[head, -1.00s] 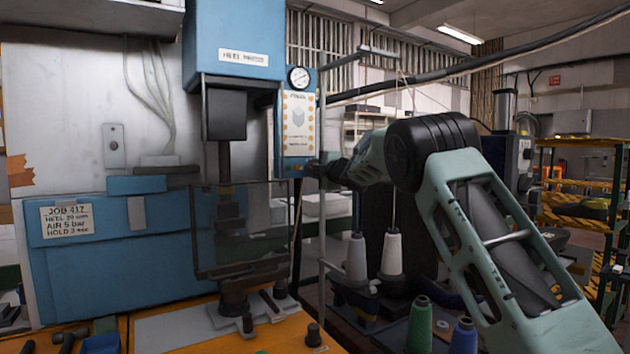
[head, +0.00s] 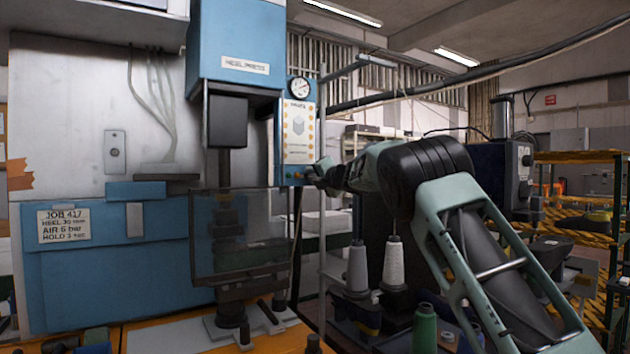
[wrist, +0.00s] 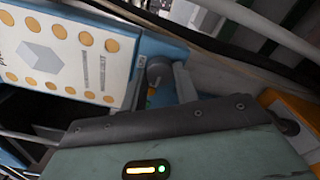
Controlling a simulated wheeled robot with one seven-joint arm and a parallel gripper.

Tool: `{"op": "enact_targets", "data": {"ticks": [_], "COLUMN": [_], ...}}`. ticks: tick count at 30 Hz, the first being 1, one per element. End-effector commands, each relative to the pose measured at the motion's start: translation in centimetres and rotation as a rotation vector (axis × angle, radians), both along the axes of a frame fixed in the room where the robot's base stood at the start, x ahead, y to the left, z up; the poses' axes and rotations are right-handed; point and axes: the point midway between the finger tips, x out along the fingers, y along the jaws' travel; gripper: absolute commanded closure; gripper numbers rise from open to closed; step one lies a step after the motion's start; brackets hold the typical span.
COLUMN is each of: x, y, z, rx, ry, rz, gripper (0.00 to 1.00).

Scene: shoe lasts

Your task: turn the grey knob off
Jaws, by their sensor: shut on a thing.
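The grey knob (wrist: 157,71) shows in the wrist view as a dark rounded piece beside the lower edge of the control panel (wrist: 62,50). A light grey finger of my gripper (wrist: 170,76) lies against its right side; the other finger is hard to make out. In the head view my gripper (head: 314,174) reaches in from the right to the lower right corner of the control panel (head: 298,135). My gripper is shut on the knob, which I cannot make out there. The knob's turn angle is unclear.
The blue heel press (head: 238,40) stands left of the panel, with a clear guard (head: 235,235) below. A round gauge (head: 299,87) tops the panel. Thread cones (head: 393,262) and a green spool (head: 425,328) stand below my arm. A black hose (head: 400,95) runs behind.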

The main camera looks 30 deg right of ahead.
Motion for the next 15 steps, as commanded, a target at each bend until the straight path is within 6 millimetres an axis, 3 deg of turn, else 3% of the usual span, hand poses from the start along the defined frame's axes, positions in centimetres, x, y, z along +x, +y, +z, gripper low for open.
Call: {"op": "enact_targets", "data": {"ticks": [11,12,14,15], "x": [0.05,0.05,0.05,0.04], "y": [0.07,0.07,0.06,0.06], "z": [-0.22,-0.22,-0.21,-0.18], "rx": [-0.006,-0.006,-0.006,-0.006], "ry": [0.003,0.003,0.003,0.003], "rz": [0.002,0.002,0.002,0.002], "gripper": [0.93,0.65,0.48,0.48]}}
